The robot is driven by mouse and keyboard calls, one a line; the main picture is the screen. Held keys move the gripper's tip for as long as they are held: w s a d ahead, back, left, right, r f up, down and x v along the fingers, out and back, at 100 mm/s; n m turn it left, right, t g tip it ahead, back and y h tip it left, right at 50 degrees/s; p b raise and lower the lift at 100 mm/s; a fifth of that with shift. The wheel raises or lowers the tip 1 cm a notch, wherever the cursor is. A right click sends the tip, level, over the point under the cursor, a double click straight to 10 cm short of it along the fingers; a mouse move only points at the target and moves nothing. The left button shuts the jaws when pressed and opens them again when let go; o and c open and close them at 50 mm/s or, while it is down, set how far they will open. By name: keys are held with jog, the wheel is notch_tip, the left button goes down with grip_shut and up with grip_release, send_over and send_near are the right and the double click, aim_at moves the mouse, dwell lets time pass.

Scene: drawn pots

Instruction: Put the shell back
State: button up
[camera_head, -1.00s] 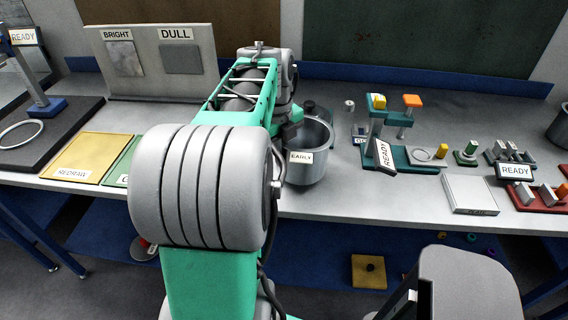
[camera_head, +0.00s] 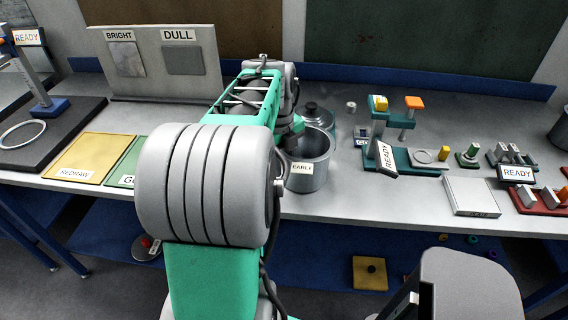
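I cannot tell which thing is the shell. An open grey metal pot (camera_head: 307,176) labelled EARLY stands near the table's front edge. Its inside looks dark and empty where I can see it. A grey lidded pot (camera_head: 318,116) with a dark knob stands right behind it. My arm reaches over the table, and the dark end of my gripper (camera_head: 294,131) shows at the left rim of the EARLY pot. My arm hides most of the gripper, so its fingers and anything in them are not visible.
A green stand (camera_head: 384,145) marked READY is right of the pots, with a white box (camera_head: 470,196) and a red rack (camera_head: 540,198) further right. A yellow REDRAW plate (camera_head: 88,158) lies left. A BRIGHT/DULL panel (camera_head: 155,62) stands at the back left.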

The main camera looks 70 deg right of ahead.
notch_tip(320, 180, up, 12)
jog(key=p, duration=0.1)
jog(key=w+a+f+n+t+h, duration=0.1)
jog(key=w+a+f+n, duration=0.2)
jog(key=w+a+n, duration=0.8)
jog(key=w+a+f+n+t, duration=0.1)
jog(key=w+a+f+n, duration=0.1)
jog(key=w+a+n, duration=0.85)
jog(key=a+f+n+t+y, duration=0.1)
jog(key=a+f+n, duration=0.2)
jog(key=a+n, duration=0.7)
jog(key=s+a+f+n+t, duration=0.1)
jog(key=a+f+n, duration=0.3)
jog(key=a+n, duration=0.6)
jog(key=shift+a+f+n+y, duration=0.15)
jog(key=shift+a+n+y, duration=0.2)
jog(key=shift+n, duration=0.2)
jog(key=shift+d, duration=0.15)
